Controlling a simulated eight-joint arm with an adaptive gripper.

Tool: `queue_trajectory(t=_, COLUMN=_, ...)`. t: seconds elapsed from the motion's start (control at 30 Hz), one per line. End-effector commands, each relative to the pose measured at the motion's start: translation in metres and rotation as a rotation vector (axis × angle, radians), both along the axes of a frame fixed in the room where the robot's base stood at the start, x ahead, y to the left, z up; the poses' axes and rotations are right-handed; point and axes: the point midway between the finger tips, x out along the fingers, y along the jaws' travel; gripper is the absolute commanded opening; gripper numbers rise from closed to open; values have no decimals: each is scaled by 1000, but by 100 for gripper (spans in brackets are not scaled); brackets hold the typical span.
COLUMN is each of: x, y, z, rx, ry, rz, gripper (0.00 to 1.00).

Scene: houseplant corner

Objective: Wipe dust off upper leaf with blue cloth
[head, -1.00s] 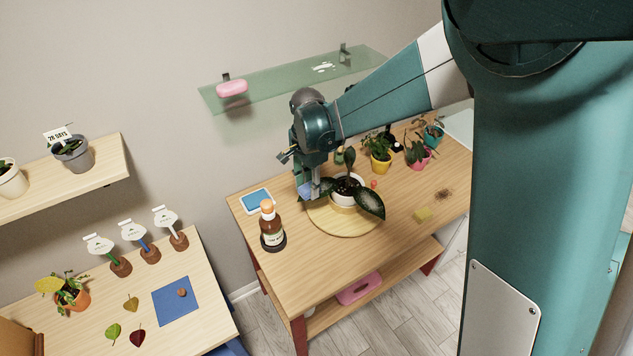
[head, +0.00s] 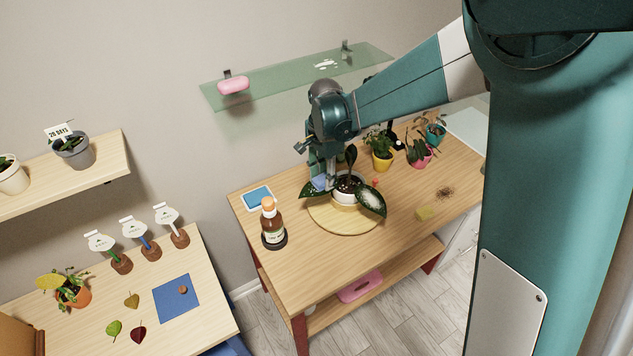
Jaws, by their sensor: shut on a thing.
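My gripper (head: 324,178) points down just left of the white pot (head: 345,195) and is shut on a small blue cloth (head: 319,184). The pot holds a plant with broad dark leaves. The upper leaf (head: 351,156) stands upright above the soil, close to the right of my gripper. A right leaf (head: 371,201) droops over the pot's rim and bears a pale patch. A left leaf (head: 308,189) lies low behind the cloth and is partly hidden by it. I cannot tell whether the cloth touches any leaf.
The pot stands on a round wooden board (head: 345,225). A brown bottle (head: 273,226) stands at the front left, with a blue pad (head: 257,198) behind it. Small plants in a yellow pot (head: 382,160) and a pink pot (head: 419,159) stand behind right. A glass shelf (head: 295,76) hangs above.

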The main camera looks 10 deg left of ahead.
Motion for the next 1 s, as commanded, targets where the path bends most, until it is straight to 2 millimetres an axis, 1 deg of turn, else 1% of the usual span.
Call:
queue_trajectory(t=0.43, x=29, y=-30, z=0, rx=0, ry=0, rz=-1, gripper=19)
queue_trajectory(t=0.5, x=29, y=-29, z=6, rx=0, ry=0, rz=1, gripper=19)
queue_trajectory(t=0.57, x=28, y=-29, z=23, rx=0, ry=0, rz=1, gripper=19)
queue_trajectory(t=0.6, x=28, y=-29, z=27, rx=0, ry=0, rz=1, gripper=19)
queue_trajectory(t=1.0, x=28, y=-29, z=62, rx=0, ry=0, rz=1, gripper=19)
